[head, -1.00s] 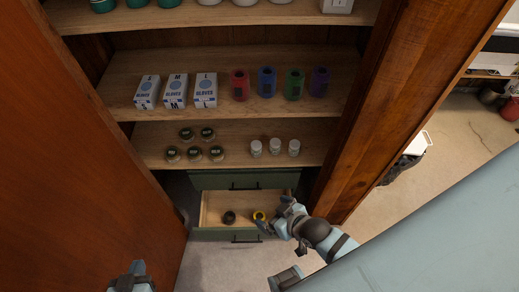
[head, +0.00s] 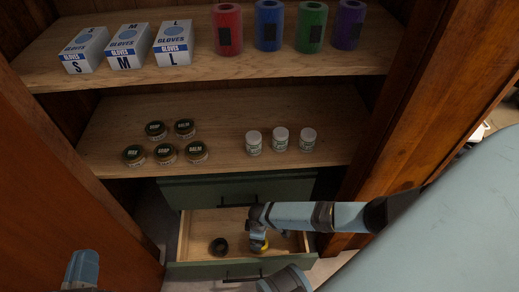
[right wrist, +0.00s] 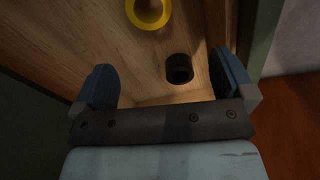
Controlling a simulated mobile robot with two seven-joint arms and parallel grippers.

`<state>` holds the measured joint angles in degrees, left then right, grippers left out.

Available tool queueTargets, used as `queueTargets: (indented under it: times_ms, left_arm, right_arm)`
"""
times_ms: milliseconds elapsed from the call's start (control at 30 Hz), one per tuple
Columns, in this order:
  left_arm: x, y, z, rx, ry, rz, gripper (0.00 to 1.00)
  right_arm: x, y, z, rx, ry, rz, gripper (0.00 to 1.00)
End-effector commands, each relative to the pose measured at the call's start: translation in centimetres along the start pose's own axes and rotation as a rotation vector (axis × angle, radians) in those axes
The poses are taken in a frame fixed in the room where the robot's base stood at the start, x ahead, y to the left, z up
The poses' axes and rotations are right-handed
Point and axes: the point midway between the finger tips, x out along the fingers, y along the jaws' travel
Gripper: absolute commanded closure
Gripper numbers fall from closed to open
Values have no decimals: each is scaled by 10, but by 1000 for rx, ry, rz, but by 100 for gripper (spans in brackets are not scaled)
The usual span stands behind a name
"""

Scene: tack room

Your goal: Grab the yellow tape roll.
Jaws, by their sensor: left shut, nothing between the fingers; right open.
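The yellow tape roll (head: 261,247) lies in the open drawer, partly hidden by my right gripper in the head view. In the right wrist view the yellow roll (right wrist: 148,26) is at the top edge, partly cut off, beyond the fingertips. My right gripper (right wrist: 162,62) is open and empty, reaching down over the drawer; in the head view the right gripper (head: 258,234) is just above the yellow roll. My left gripper (head: 82,268) is shut and empty at the lower left, away from the drawer.
A black tape roll (head: 219,246) lies in the drawer left of the yellow one. The green drawer front (head: 215,269) and a closed drawer (head: 235,189) bound the space. Above are shelves with tins (head: 165,153), small white jars (head: 280,140), glove boxes (head: 127,46) and coloured rolls (head: 268,26).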

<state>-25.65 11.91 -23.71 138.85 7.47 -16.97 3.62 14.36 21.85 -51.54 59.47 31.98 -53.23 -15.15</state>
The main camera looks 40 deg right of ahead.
Motion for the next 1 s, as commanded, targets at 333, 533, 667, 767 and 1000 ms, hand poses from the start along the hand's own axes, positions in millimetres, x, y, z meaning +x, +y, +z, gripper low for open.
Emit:
queueTargets:
  times_ms: [333, 533, 667, 767, 1000]
  left_arm:
    - [-2, -2, 36, -18, -67, 21, 100]
    - [-3, -5, 63, -19, -165, 33, 100]
    - [-4, -6, 68, -17, -188, 36, 100]
    - [-2, -9, 71, 15, -174, 39, 100]
    - [6, -23, 68, 170, -87, 48, 100]
  right_arm:
    - [53, 15, 10, -16, -47, 9, 0]
    - [81, 15, 10, -16, -45, 10, 0]
    - [87, 15, 10, -15, -43, 10, 0]
    - [97, 15, 10, -16, -43, 10, 0]
    - [132, 14, 10, -16, -44, 10, 0]
